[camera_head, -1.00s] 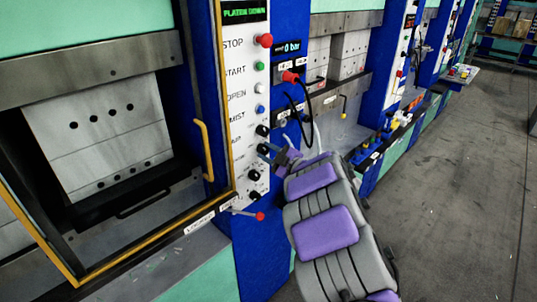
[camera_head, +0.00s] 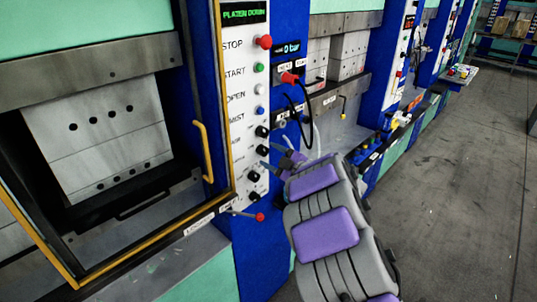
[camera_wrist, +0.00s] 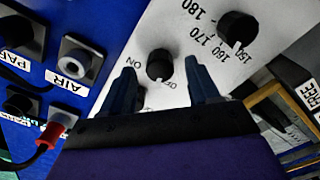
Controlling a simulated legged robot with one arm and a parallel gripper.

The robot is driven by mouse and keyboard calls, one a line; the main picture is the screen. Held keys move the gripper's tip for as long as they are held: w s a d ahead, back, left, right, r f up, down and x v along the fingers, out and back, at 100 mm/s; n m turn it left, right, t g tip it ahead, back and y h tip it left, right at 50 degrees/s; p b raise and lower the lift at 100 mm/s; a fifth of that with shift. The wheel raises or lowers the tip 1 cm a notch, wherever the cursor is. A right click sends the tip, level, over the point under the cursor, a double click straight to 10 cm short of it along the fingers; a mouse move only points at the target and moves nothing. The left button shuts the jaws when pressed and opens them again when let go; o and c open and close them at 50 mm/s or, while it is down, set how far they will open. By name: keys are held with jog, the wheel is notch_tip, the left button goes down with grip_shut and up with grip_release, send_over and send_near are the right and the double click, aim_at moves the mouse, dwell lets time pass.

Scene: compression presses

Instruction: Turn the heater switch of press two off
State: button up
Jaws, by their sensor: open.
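A black rotary switch (camera_wrist: 160,65) with ON and OFF labels sits on a white panel in the wrist view. A white mark shows on its lower edge; I cannot tell which setting it points to. My gripper (camera_wrist: 161,82) is open, with one dark blue finger on each side of the switch's near edge. I cannot tell whether they touch it. In the head view my gripper (camera_head: 279,158) is beside the lower black knobs of the white control panel (camera_head: 237,145). No press number is readable.
A numbered dial knob (camera_wrist: 237,28) is close to the right finger in the wrist view. An AIR socket (camera_wrist: 77,60) and a red-tipped plug (camera_wrist: 50,134) are at left. A red-tipped lever (camera_head: 259,217) and yellow door handle (camera_head: 204,150) are near the panel.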

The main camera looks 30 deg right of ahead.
jog(key=p+v, duration=0.2)
jog(key=v, duration=1.3)
jog(key=shift+s+p, duration=0.25)
jog(key=shift+p, duration=0.05)
jog(key=shift+d, duration=0.15)
jog(key=d+r+m+g+h, duration=0.45)
jog(key=r+m+h, duration=0.35)
jog(key=h, duration=0.5)
jog(key=s+a+f+m+g+y, duration=0.2)
jog(key=s+a+g, duration=0.5)
jog(key=s+a, duration=0.8)
jog(key=s+a+f+m+g+y, duration=0.3)
jog(key=s+a+f+g, duration=0.4)
jog(key=s+a, duration=0.8)
jog(key=s+y, duration=0.1)
jog(key=s, duration=0.2)
jog(key=shift+s+y, duration=0.4)
